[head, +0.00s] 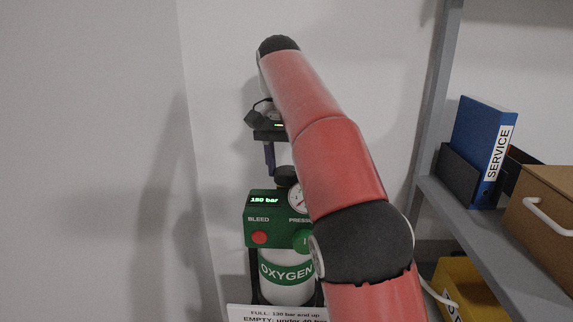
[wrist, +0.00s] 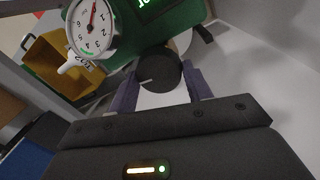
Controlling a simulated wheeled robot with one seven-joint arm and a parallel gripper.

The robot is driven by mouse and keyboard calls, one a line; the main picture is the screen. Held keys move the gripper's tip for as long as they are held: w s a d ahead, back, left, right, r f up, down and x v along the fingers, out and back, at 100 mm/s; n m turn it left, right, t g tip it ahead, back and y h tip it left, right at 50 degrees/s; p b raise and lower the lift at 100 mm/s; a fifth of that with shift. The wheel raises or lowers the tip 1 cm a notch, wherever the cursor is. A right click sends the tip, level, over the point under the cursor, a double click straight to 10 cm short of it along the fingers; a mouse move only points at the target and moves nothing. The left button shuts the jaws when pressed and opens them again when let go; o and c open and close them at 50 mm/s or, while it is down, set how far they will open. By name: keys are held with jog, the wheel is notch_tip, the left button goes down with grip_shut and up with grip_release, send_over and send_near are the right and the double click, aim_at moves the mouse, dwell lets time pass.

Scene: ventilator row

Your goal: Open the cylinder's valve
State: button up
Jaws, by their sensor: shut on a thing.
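The white oxygen cylinder (head: 288,288) stands upright with a green valve block (head: 280,222) on top. The black valve knob (head: 287,176) sits above the block, partly hidden by my arm. In the wrist view the knob (wrist: 160,72) lies between the two purple fingers of my gripper (wrist: 161,84), which is shut on it. In the head view my gripper (head: 270,158) points down at the knob; only one finger shows clearly.
A round pressure gauge (wrist: 90,27) is beside the knob. A label card (head: 275,312) stands in front of the cylinder. On the right, a grey shelf (head: 480,235) holds a blue SERVICE binder (head: 484,150) and a brown box (head: 545,210). A yellow bin (head: 465,285) is below it.

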jog(key=m, duration=0.4)
jog(key=shift+m, duration=0.3)
jog(key=m, duration=0.4)
jog(key=shift+d+r+m+g, duration=0.1)
jog(key=shift+m+g, duration=0.2)
jog(key=o, duration=1)
jog(key=shift+c, duration=0.2)
